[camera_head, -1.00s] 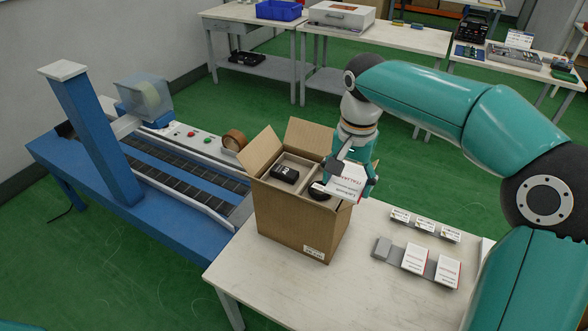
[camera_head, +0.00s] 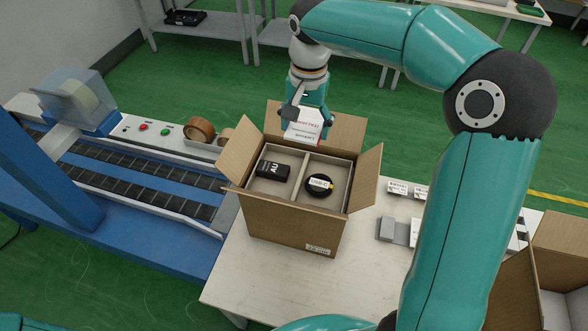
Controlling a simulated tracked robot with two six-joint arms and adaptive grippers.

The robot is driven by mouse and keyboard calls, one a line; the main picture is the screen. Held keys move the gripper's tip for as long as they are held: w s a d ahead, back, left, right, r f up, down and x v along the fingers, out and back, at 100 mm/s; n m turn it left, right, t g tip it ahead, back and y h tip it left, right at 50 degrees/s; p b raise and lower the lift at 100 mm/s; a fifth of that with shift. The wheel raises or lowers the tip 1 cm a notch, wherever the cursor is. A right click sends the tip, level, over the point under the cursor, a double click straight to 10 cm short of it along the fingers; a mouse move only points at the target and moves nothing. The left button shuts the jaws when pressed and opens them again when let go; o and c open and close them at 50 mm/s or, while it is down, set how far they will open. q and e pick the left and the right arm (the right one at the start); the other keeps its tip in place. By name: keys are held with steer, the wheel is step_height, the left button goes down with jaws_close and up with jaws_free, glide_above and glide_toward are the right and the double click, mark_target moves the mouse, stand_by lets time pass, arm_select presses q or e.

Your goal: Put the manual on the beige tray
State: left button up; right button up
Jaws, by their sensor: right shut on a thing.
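My right gripper (camera_head: 308,108) is shut on the manual (camera_head: 303,129), a small white booklet with red and dark print. It holds the manual tilted, over the far side of an open cardboard box (camera_head: 290,226), in front of the far flap. The beige tray (camera_head: 302,172) sits inside the box and has a left and a right compartment. A black boxed item (camera_head: 273,169) lies in the left compartment. A black round coil with a USB-C label (camera_head: 320,186) lies in the right one. I cannot tell whether the manual touches the box. My left gripper is not in view.
The box's flaps stand open around it on a pale table (camera_head: 262,285). Small white boxes (camera_head: 398,189) and a grey block (camera_head: 386,229) are on the right. A blue conveyor (camera_head: 110,230) with a brown tape roll (camera_head: 200,130) stands left. Another open box (camera_head: 545,270) is at lower right.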

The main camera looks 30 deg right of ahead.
glide_above(298, 180)
step_height(298, 180, down, 13)
steer(key=shift+s+f, duration=0.1)
steer(key=shift+f, duration=2.1)
steer(key=o, duration=1.1)
steer(key=shift+f, duration=0.1)
step_height(298, 180, up, 12)
steer(key=shift+s+d+r, duration=0.1)
steer(key=shift+r, duration=0.05)
